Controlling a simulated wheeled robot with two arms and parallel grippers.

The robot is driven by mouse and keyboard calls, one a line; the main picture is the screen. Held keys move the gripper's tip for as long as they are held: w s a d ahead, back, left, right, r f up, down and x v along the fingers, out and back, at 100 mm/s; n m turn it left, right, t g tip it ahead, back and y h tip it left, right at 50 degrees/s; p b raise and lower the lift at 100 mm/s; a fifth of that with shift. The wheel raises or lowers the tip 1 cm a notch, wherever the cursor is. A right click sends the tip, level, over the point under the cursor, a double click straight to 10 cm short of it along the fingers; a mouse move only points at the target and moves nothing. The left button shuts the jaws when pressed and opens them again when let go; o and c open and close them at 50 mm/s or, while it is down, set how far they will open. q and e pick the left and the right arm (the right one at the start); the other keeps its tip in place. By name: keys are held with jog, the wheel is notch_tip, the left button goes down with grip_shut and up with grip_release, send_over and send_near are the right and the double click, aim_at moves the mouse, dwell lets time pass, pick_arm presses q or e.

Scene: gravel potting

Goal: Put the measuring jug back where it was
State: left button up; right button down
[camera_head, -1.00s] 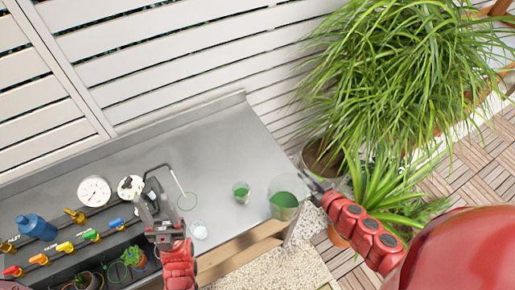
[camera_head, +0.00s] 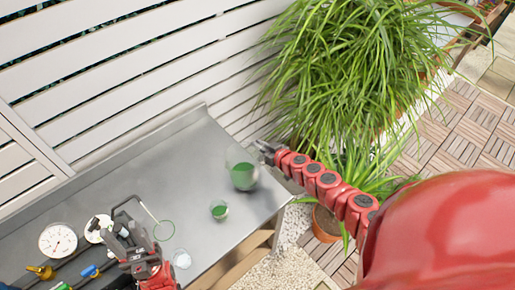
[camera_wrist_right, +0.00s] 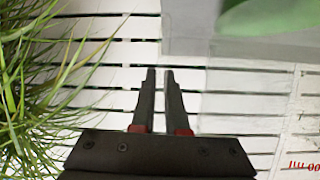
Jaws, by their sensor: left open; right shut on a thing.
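The clear measuring jug (camera_head: 241,160) with green contents is at the bench's right end in the head view, slightly blurred. My right gripper (camera_head: 266,148) reaches in from the right and is shut on it. In the right wrist view the closed fingers (camera_wrist_right: 160,75) show. The see-through jug wall, with red marks (camera_wrist_right: 304,165), fills the right side there, and its green contents (camera_wrist_right: 270,15) are at top right. Whether the jug touches the bench I cannot tell. My left gripper (camera_head: 122,226) is open, over the bench at lower left.
A small cup with green contents (camera_head: 219,210) and a clear cup (camera_head: 182,260) stand on the metal bench (camera_head: 175,165). A slatted fence is behind; grassy plants (camera_head: 340,60) crowd the right.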

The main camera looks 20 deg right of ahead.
jog(key=w+f, duration=0.1)
jog(key=f, duration=0.1)
jog(key=w+f, duration=0.1)
jog(key=shift+w+f, duration=0.1)
jog(key=shift+f, duration=0.25)
jog(key=c, duration=0.9)
grip_release()
jog(key=shift+f, duration=0.1)
jog(key=shift+d+b, duration=0.1)
jog(key=shift+b, duration=0.2)
